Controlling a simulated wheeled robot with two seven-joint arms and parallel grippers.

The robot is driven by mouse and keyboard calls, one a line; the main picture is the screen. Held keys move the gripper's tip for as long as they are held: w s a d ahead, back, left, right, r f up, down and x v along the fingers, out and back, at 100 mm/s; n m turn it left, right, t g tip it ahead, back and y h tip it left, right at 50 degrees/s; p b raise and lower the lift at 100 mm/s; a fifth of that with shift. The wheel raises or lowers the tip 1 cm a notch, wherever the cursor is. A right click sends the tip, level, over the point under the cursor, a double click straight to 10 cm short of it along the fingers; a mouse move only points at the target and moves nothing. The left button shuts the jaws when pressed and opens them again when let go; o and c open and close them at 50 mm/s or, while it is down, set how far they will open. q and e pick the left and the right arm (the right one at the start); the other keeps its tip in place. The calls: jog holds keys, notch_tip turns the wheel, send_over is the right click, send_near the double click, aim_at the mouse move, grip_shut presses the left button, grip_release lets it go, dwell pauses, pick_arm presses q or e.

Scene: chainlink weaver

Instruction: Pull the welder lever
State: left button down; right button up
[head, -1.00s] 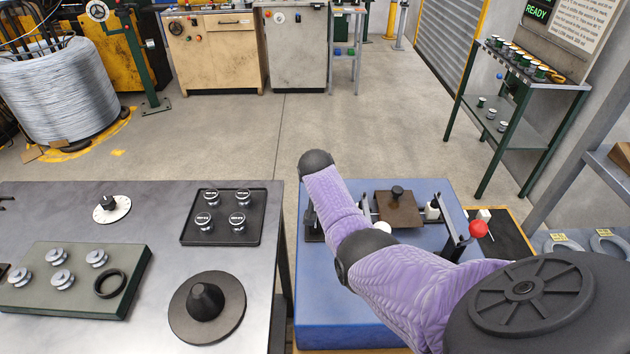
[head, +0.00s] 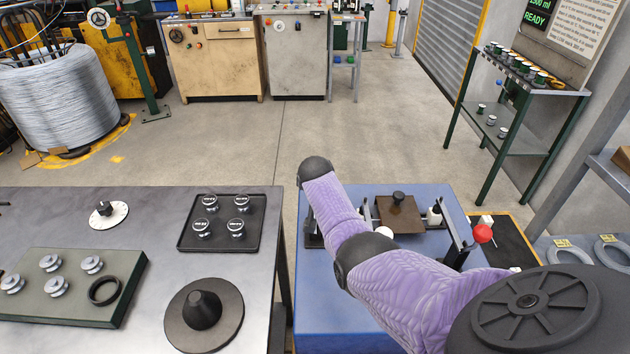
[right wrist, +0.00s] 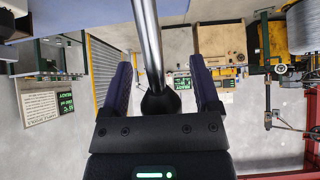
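A steel lever rod (right wrist: 149,45) with a black knob (right wrist: 160,103) shows in the right wrist view, which looks upside down. My right gripper (right wrist: 160,85) is open, with one finger on each side of the knob and visible gaps between. I cannot tell how far the knob sits in depth. In the head view my purple right arm crosses a blue bench (head: 325,325), and its gripper is hidden. My left gripper is out of view.
A grey table (head: 60,215) at left holds a black tray (head: 185,243) of knobs, a green block (head: 50,312) with spools and a black cone disc (head: 203,312). Cabinets (head: 215,75) stand at the back, a green rack (head: 520,140) at right. The floor between is clear.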

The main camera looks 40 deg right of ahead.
jog(key=shift+r, duration=0.15)
jog(key=shift+r, duration=0.25)
jog(key=p+v, duration=0.5)
jog(key=v, duration=0.4)
jog(key=shift+s+a+p, duration=0.2)
jog(key=shift+p, duration=0.15)
